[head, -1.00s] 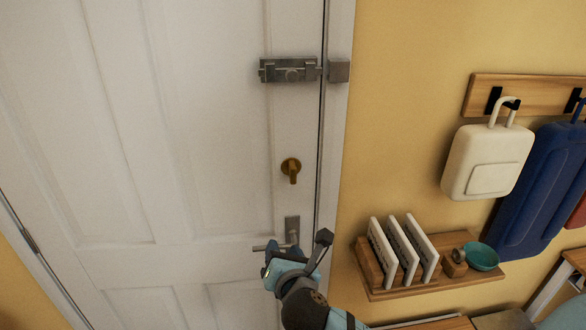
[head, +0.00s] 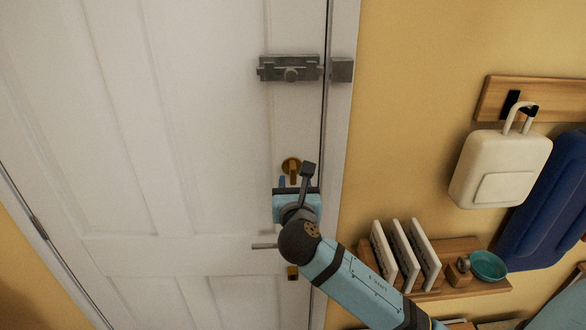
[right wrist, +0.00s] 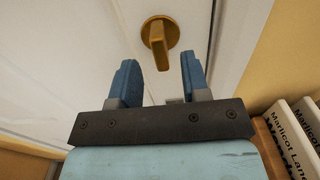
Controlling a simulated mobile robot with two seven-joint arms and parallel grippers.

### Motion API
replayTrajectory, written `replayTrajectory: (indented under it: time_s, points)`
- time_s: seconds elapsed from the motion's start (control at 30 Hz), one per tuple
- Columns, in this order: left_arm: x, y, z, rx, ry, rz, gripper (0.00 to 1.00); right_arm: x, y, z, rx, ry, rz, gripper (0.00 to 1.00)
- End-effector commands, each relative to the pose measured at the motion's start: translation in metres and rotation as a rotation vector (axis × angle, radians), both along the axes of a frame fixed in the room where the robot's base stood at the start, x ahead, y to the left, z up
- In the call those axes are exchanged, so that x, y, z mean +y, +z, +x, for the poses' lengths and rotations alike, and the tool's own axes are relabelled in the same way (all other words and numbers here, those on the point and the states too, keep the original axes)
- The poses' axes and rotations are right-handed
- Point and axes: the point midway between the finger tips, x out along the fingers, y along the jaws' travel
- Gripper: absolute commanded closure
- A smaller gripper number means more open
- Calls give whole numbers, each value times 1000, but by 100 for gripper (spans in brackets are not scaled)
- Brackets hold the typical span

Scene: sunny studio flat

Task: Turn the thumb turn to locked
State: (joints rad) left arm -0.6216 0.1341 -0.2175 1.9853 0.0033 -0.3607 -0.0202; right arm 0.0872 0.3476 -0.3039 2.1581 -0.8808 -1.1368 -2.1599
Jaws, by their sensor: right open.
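The brass thumb turn (head: 291,166) sits on the white door (head: 200,130), near its right edge. In the right wrist view the thumb turn (right wrist: 159,38) shows a round plate with its grip pointing down, close to upright. My right gripper (head: 293,183) is just below the thumb turn in the head view. In the right wrist view its two blue fingers (right wrist: 158,75) stand apart with nothing between them, and the thumb turn lies beyond their tips. My left gripper is not in view.
A grey slide bolt (head: 290,69) is above the thumb turn. The door handle (head: 264,246) is partly hidden behind my right arm. To the right, a wall shelf (head: 440,290) holds upright white items and a teal bowl (head: 488,265). A cream bag (head: 500,170) hangs from a rack.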

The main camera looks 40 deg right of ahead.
Motion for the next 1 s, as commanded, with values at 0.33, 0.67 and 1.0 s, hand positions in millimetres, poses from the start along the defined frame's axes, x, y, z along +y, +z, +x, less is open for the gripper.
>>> replayTrajectory:
  time_s: [0.33, 0.67, 1.0]
  points:
    - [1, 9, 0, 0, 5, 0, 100, -25, 0, 41, 1, 0, 1, 57]
    - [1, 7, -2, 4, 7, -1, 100, -27, 0, 45, -1, 1, 1, 57]
    - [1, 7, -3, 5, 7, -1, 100, -27, 0, 45, -1, 1, 1, 100]
